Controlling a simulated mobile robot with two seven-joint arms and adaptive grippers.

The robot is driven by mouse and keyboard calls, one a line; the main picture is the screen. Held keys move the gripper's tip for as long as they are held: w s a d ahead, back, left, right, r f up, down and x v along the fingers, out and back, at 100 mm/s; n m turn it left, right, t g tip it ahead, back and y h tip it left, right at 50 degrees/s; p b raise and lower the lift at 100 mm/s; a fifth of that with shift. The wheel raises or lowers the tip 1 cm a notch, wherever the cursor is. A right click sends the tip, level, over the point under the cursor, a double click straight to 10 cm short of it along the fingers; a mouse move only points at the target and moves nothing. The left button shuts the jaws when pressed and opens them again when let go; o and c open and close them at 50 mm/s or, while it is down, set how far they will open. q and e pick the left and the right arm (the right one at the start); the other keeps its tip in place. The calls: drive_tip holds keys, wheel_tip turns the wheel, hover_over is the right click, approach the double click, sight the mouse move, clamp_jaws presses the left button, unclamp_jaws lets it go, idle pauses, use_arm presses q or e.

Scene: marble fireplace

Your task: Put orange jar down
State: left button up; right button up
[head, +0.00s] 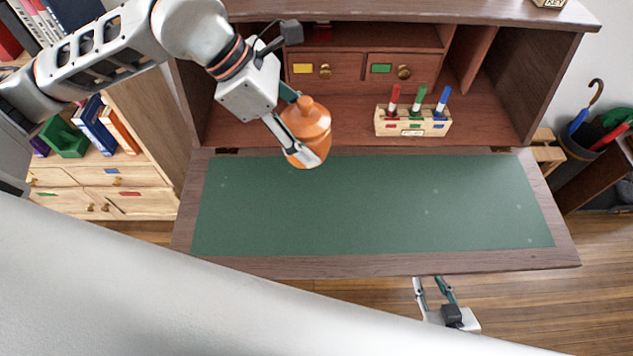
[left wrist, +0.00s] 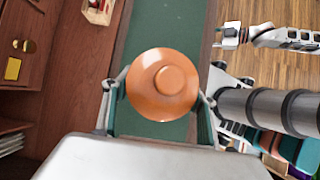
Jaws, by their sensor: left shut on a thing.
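The orange jar (head: 306,117) has a round lid with a knob. My left gripper (head: 303,132) is shut around its sides. The jar is upright or nearly so, over the back left part of the desk's green writing surface (head: 370,205). I cannot tell whether its base touches the desk. In the left wrist view the jar (left wrist: 162,85) is seen from above, between the two fingers. My right gripper (head: 433,287) is below the desk's front edge, its fingers apart and nothing between them.
A wooden holder (head: 412,122) with red, green and blue markers stands at the back of the desk. Two drawers (head: 325,69) with yellow and green labels are above. The green surface is otherwise clear. A bookshelf (head: 110,140) stands at left, an umbrella bin (head: 575,160) at right.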

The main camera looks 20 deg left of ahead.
use_arm(q)
wheel_tip(320, 180, down, 16)
drive_tip(key=shift+f+b, duration=0.1)
drive_tip(key=shift+b, duration=0.2)
drive_tip(key=o, duration=1.4)
drive_tip(key=shift+a, duration=0.1)
drive_tip(key=v, duration=1.2)
